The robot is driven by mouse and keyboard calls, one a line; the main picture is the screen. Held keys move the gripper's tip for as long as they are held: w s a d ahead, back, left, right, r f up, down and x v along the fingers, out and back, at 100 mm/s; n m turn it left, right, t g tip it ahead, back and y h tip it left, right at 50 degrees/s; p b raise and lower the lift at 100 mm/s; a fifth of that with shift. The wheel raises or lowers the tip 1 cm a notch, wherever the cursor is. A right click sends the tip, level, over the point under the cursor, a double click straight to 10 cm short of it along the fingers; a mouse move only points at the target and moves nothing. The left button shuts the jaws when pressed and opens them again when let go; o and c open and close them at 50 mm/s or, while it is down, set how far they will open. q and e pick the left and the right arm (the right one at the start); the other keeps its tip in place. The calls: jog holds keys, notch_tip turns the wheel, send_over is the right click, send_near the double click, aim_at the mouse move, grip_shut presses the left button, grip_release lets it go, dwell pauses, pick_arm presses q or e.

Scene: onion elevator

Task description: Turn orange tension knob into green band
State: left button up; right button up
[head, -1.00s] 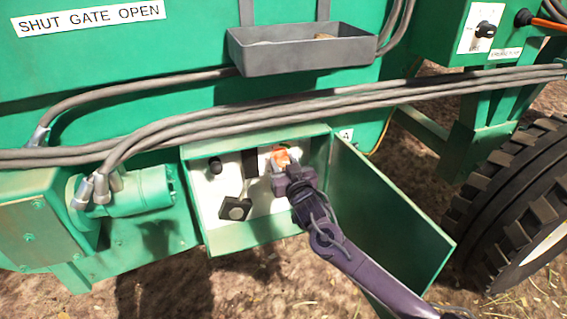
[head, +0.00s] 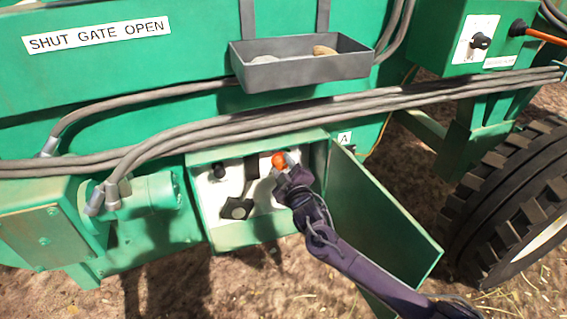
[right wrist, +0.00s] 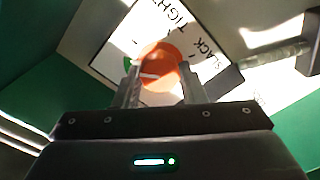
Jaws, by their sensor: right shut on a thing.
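The orange tension knob (head: 278,160) sits inside the open green box; it also shows in the right wrist view (right wrist: 163,58). There it lies on a white plate marked TIGHT and SLACK (right wrist: 200,62). The green band (right wrist: 128,62) shows as a small piece at the knob's left, partly hidden by a finger. A white mark on the knob points leftward, close to the band; whether it lies within the band I cannot tell. My right gripper (right wrist: 160,76) is shut on the knob, one finger on each side. My left gripper is not in view.
The box's green door (head: 385,215) hangs open to the right, beside my right arm. A black knob (head: 219,170) and a black latch-like part (head: 237,208) are left of the orange knob. Hoses (head: 300,121) and a grey tray (head: 300,70) are above. A tyre (head: 515,190) stands at right.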

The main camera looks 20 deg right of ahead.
jog(key=n+p, duration=0.1)
jog(key=n, duration=0.1)
jog(key=shift+n, duration=0.3)
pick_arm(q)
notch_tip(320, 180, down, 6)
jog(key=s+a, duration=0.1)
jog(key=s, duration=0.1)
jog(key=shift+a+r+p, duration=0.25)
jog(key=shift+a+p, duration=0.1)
pick_arm(e)
jog(key=shift+f+n, duration=0.1)
jog(key=shift+n, duration=1.2)
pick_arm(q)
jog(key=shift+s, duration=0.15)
pick_arm(e)
jog(key=o, duration=1)
jog(key=shift+s, duration=0.2)
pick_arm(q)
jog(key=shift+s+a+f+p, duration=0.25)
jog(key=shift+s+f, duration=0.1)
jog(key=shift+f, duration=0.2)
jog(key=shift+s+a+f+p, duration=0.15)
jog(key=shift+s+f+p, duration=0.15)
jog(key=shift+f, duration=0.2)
pick_arm(e)
jog(key=s, duration=0.7)
jog(key=shift+s+d, duration=0.15)
jog(key=shift+s, duration=0.1)
